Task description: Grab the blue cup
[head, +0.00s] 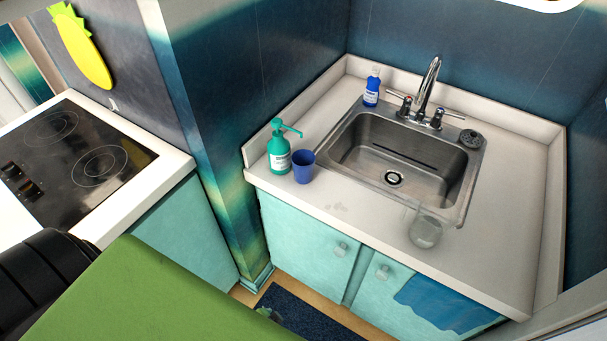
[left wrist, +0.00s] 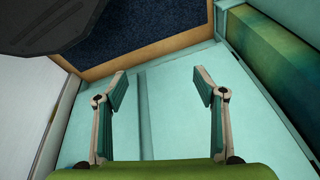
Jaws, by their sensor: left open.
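The blue cup (head: 303,167) stands upright on the white counter (head: 340,200), near its front left corner and left of the sink. It is right beside a green pump bottle (head: 279,152). My left gripper (left wrist: 160,88) shows in the left wrist view with its two fingers spread apart and nothing between them. Teal cabinet fronts and a dark mat lie beyond it; the cup is not in that view. In the head view my green arm (head: 140,295) fills the lower left, and no gripper shows there. My right gripper is in neither view.
A steel sink (head: 345,150) with a faucet (head: 428,90) takes up the counter's middle. A blue bottle (head: 372,88) stands behind it, and a clear glass (head: 425,231) at its front edge. A wall (head: 215,130) separates the counter from the stove (head: 75,160).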

